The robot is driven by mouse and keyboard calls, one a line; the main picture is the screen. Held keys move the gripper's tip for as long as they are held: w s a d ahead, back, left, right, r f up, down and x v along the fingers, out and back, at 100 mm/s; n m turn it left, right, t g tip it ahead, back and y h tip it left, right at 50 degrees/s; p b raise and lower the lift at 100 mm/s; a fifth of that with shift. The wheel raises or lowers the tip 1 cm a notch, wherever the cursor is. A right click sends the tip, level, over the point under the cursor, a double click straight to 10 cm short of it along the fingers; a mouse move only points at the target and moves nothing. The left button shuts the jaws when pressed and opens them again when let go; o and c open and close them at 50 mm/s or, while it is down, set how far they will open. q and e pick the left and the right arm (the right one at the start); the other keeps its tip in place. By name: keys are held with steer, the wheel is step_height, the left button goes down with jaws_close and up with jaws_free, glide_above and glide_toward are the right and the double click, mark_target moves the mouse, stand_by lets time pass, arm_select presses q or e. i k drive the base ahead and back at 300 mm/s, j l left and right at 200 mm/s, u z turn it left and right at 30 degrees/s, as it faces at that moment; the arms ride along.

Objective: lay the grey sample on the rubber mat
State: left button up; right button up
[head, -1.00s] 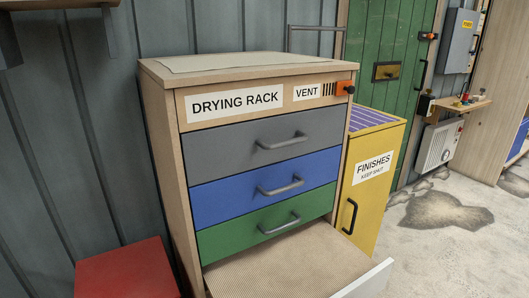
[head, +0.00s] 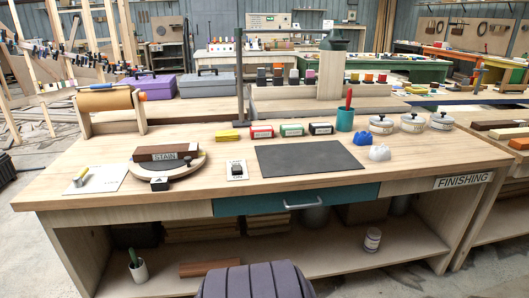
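The rubber mat is most likely the flat dark grey rectangle (head: 315,159) lying on the wooden bench, right of centre. Its top is bare. I cannot pick out the grey sample with certainty. A small dark object (head: 237,170) sits on a white card left of the mat, too small to identify. Neither of my grippers is in view.
The bench front bears a FINISHING label (head: 463,181). Red, green and black boxes (head: 292,130), a teal cup (head: 345,119) and white lidded pots (head: 412,122) line the mat's far side. A stain block (head: 166,152) stands left. A dark padded seat (head: 256,281) is in front.

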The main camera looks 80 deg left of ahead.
mark_target(306, 156)
steer(key=k+j+u, duration=0.3)
steer(key=u, duration=0.15)
steer(key=k+j+u, duration=0.25)
steer(key=j+u, duration=0.2)
steer(key=k+j+u, duration=0.15)
steer(key=j+u, duration=0.3)
